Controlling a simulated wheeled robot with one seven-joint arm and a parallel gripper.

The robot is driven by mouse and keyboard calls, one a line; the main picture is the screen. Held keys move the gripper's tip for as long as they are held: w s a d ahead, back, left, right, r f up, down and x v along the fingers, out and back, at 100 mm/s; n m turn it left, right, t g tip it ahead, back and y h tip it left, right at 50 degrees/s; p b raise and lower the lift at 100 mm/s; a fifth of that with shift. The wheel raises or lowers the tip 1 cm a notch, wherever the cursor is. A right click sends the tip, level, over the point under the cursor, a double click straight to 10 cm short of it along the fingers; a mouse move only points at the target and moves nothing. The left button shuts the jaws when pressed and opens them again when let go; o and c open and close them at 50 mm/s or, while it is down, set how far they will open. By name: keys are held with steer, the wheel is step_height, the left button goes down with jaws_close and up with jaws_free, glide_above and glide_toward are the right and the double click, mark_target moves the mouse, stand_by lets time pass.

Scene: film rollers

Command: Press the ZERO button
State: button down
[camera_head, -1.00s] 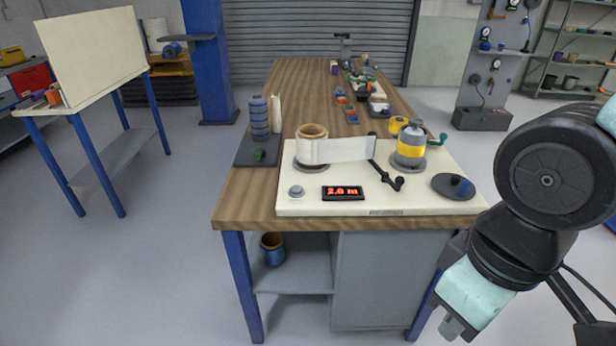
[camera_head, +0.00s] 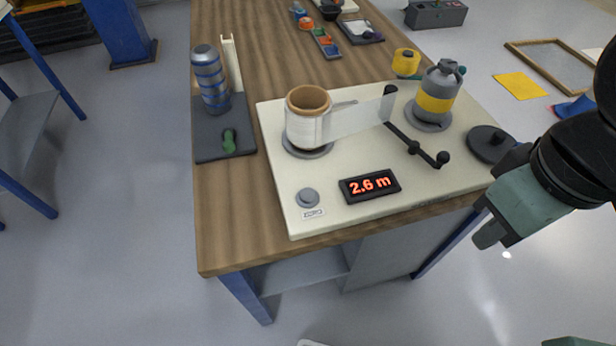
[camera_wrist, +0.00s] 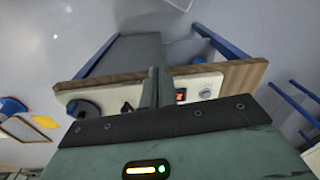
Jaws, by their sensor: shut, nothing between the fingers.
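The ZERO button (camera_head: 308,197) is a round grey knob at the front left of the cream board, with a small white label (camera_head: 313,213) below it. It also shows in the wrist view (camera_wrist: 206,94), right of the fingers. A black display (camera_head: 370,185) right of the button reads 2.6 m in red. My gripper (camera_head: 490,238) is at the right, off the table's front edge, well apart from the button. Its fingers, seen together in the wrist view (camera_wrist: 155,88), are shut and empty.
A dark tray (camera_head: 210,140) with a striped blue stack (camera_head: 211,80) is at the left. The space over the front edge is clear.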

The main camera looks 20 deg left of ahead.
steer(key=n+t+y+p, duration=0.35)
steer(key=n+y, duration=0.45)
steer(key=n, duration=0.8)
glide_above(313, 197)
step_height(313, 197, down, 6)
steer(key=f, duration=0.1)
steer(key=shift+r+g, duration=0.25)
steer(key=shift+g, duration=0.2)
steer(key=shift+f, duration=0.1)
step_height(313, 197, down, 9)
steer(key=b, duration=0.7)
steer(key=shift+r, duration=0.2)
steer(key=shift+f, duration=0.1)
steer(key=shift+f+b, duration=0.3)
steer(key=shift+b, duration=0.15)
